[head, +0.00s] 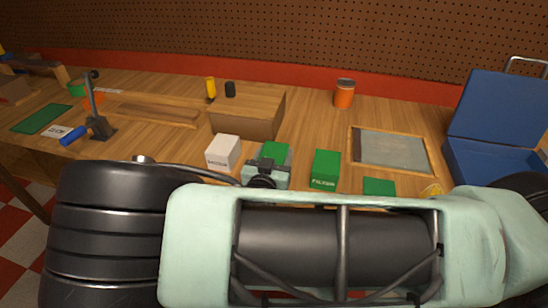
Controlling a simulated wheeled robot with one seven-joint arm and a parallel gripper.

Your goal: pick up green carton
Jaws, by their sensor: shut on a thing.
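My gripper (268,170) is past my large pale-green arm, over the front part of the wooden bench. It is shut on a green carton (276,149), whose green top shows just beyond the gripper body. The fingertips and the carton's lower part are hidden, so I cannot tell whether it touches the bench. A second green carton (326,168) with white lettering stands upright to the right of my gripper. A flat-looking green thing (379,187) farther right is partly hidden by my arm.
A white carton (223,152) stands close left of my gripper. Behind is a wooden box (248,115). A grey framed panel (391,151), an orange jar (344,93) and an open blue case (502,112) are to the right. A blue-handled clamp (98,122) is left.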

